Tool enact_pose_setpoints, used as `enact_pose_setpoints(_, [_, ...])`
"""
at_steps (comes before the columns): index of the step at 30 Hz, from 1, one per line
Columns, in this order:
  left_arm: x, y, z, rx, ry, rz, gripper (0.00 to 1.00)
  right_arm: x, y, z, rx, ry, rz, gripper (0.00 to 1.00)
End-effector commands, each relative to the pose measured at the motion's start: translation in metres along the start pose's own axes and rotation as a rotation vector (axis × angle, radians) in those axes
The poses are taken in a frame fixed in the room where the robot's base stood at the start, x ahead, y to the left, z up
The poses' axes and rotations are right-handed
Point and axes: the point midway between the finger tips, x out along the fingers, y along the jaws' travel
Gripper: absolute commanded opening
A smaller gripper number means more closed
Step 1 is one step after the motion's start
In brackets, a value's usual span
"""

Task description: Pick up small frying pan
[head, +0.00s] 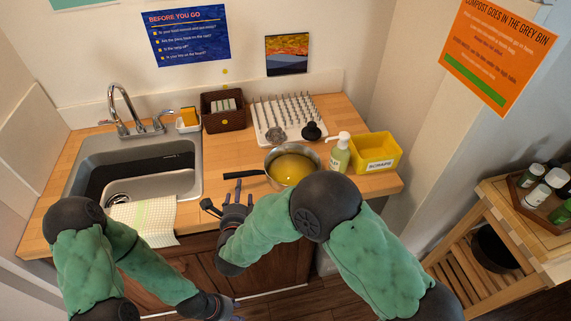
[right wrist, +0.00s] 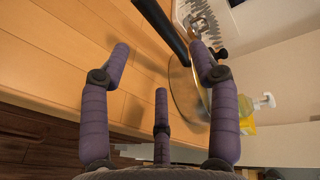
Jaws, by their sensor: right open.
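The small frying pan (head: 292,167) sits on the wooden counter right of the sink, its inside yellowish and its black handle (head: 243,174) pointing left. In the right wrist view the pan (right wrist: 183,88) shows behind the right-hand finger, with its handle (right wrist: 160,22) running up past the fingertips. My right gripper (head: 237,192) is open and empty at the counter's front edge, just in front of the handle; its spread fingers also show in the right wrist view (right wrist: 161,62). My left gripper (head: 222,306) hangs low in front of the cabinet; its fingers are too unclear to judge.
A soap bottle (head: 339,153) and a yellow scraps bin (head: 375,152) stand right of the pan. A drying rack (head: 285,112) and a brown basket (head: 222,110) are behind it. The sink (head: 135,160) and a draped towel (head: 148,218) lie left. Counter between sink and handle is mostly clear.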

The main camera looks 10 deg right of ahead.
Motion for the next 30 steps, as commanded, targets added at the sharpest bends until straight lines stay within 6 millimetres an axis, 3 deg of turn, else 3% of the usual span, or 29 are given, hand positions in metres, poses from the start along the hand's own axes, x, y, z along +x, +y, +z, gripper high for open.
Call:
enact_pose_setpoints(6, [0.006, -0.002, 0.001, 0.000, -0.002, 0.000, 0.40, 0.033, 0.002, -0.001, -0.001, 0.001, 0.002, 0.62])
enact_pose_setpoints(16, [0.009, -0.003, 0.000, 0.000, -0.001, 0.000, 0.40, 0.053, 0.000, -0.002, -0.003, 0.000, 0.001, 0.62])
enact_pose_setpoints(25, [0.016, -0.006, 0.000, 0.000, 0.000, 0.000, 0.40, 0.092, -0.001, -0.005, -0.004, 0.000, 0.002, 0.62])
enact_pose_setpoints(30, [0.016, -0.006, 0.000, 0.000, 0.000, 0.000, 0.40, 0.097, -0.003, -0.005, -0.005, -0.002, 0.003, 0.62])
